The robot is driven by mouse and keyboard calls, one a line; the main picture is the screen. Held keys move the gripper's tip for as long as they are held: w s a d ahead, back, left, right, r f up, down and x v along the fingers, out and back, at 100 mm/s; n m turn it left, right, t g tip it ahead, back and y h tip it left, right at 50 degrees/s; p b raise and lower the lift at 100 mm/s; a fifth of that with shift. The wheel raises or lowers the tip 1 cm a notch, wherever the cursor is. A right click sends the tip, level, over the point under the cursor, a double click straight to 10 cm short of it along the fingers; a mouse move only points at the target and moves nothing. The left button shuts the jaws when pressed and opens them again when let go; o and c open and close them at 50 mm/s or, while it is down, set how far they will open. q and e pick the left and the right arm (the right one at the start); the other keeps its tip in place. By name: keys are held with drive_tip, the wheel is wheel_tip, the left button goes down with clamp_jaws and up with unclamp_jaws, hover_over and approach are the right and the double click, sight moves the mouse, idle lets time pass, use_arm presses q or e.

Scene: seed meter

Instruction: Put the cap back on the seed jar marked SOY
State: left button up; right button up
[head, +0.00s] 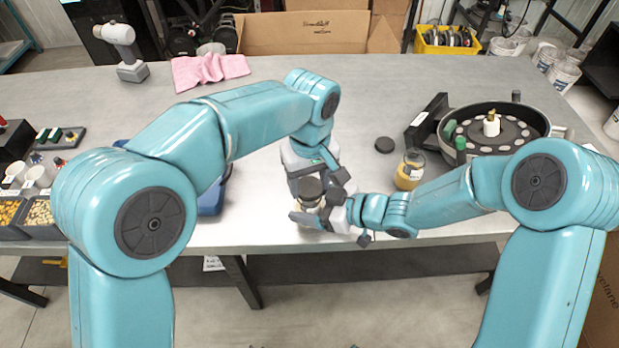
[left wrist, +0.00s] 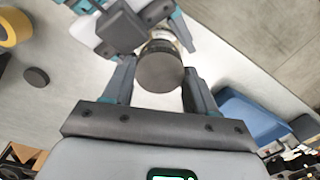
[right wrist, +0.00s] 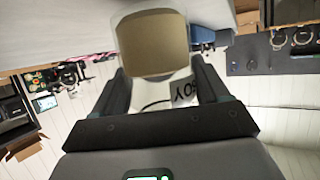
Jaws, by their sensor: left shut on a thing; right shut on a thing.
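The dark round cap (left wrist: 160,70) is between the fingers of my left gripper (left wrist: 158,92). In the head view the cap (head: 311,187) is over the mouth of a small jar (head: 307,203), above the table's front edge. The cap hides the jar's mouth.
An uncapped jar with yellow contents (head: 409,171) stands right of my grippers, with another dark cap (head: 384,145) lying near it. A round seed meter (head: 478,150) is at the right. A blue object (head: 213,196) lies left.

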use_arm(q)
drive_tip(key=shift+f, duration=0.55)
drive_tip(key=o, duration=1)
use_arm(e)
clamp_jaws()
use_arm(q)
drive_tip(key=shift+r, duration=2.3)
drive_tip(key=shift+c, duration=0.3)
wheel_tip(320, 180, up, 3)
drive_tip(key=n, duration=0.5)
drive_tip(key=shift+w+r, duration=0.1)
drive_tip(key=shift+w, duration=0.05)
